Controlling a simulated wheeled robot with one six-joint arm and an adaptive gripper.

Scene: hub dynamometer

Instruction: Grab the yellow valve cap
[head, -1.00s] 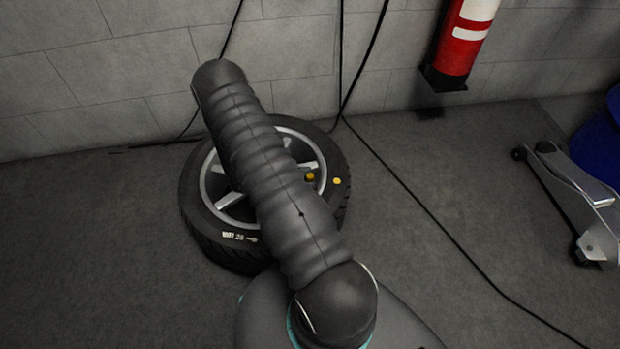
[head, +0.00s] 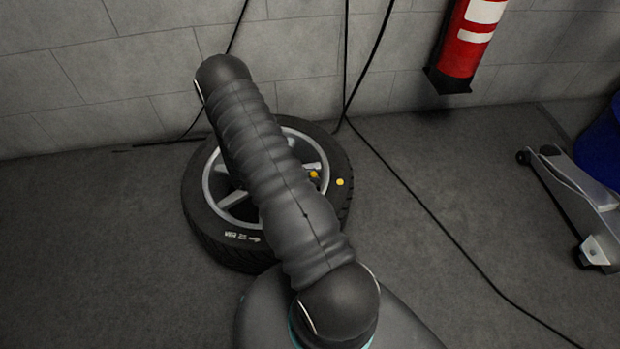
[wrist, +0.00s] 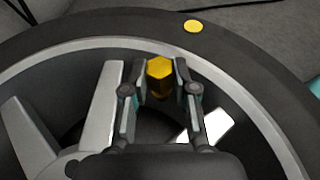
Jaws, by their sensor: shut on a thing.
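The yellow valve cap (wrist: 159,70) is a small hexagonal piece inside the wheel's rim in the wrist view. It also shows in the head view (head: 314,174), just right of my arm. My gripper (wrist: 160,82) has one finger on each side of the cap and is shut on it. The lower part of the cap is in shadow between the fingers. In the head view my gripper is hidden behind my arm.
The wheel (head: 222,249) lies flat on the floor by the grey block wall. A yellow dot (head: 340,182) marks its tyre. Black cables run down the wall and across the floor. A red and white cylinder (head: 463,58) is on the wall; a floor jack (head: 572,200) stands right.

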